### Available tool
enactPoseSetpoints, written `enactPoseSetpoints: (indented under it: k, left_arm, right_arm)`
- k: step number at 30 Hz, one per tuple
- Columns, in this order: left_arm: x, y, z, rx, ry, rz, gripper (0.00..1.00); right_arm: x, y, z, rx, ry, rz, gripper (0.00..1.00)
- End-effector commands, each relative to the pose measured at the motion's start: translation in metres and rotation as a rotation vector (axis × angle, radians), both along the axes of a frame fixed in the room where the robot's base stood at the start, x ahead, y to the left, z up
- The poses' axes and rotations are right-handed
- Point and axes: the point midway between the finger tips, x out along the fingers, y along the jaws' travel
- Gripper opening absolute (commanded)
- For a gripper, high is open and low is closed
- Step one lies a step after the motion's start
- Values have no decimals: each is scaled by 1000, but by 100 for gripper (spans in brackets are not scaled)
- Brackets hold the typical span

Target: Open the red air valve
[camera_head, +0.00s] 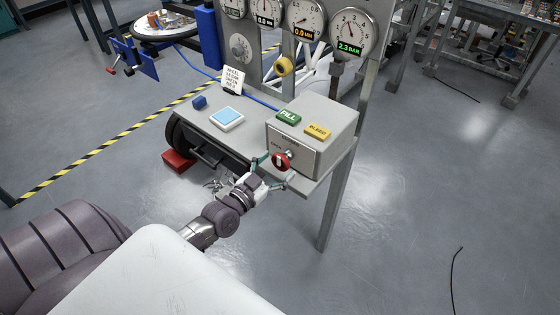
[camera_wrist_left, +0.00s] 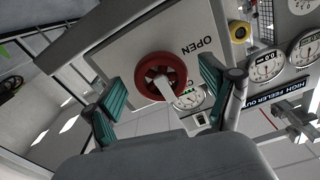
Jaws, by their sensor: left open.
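The red air valve (camera_head: 282,161) is a round red knob on the front of a grey box (camera_head: 330,130) at the bench's front right edge. In the left wrist view the red knob (camera_wrist_left: 161,75) shows a pale bar across it, and the word OPEN is on the panel beside it. My left gripper (camera_head: 272,170) is open at the knob. In the wrist view its teal finger pads (camera_wrist_left: 163,92) stand on either side of the knob, with gaps visible. Whether either pad touches the knob cannot be told. My right gripper is not in view.
The box top carries a green FILL button (camera_head: 289,117) and a yellow BLEED button (camera_head: 317,131). A light blue pad (camera_head: 227,117) and a sign (camera_head: 232,79) are on the bench. Gauges (camera_head: 352,32) hang above; the right one reads 2.3 BAR. Floor at right is mostly clear.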

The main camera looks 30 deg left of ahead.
Motion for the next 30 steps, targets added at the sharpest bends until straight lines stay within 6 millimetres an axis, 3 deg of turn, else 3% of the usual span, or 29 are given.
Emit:
enactPoseSetpoints:
  k: [6,14,25,30]
  left_arm:
    - [15,-1,0,-2,0,0,84]
    - [15,-1,0,-1,1,0,84]
    - [15,-1,0,-1,1,0,24]
    - [15,-1,0,-9,2,-1,24]
  right_arm:
    - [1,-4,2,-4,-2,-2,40]
    - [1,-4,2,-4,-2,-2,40]
    - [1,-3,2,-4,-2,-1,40]
    - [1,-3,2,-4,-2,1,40]
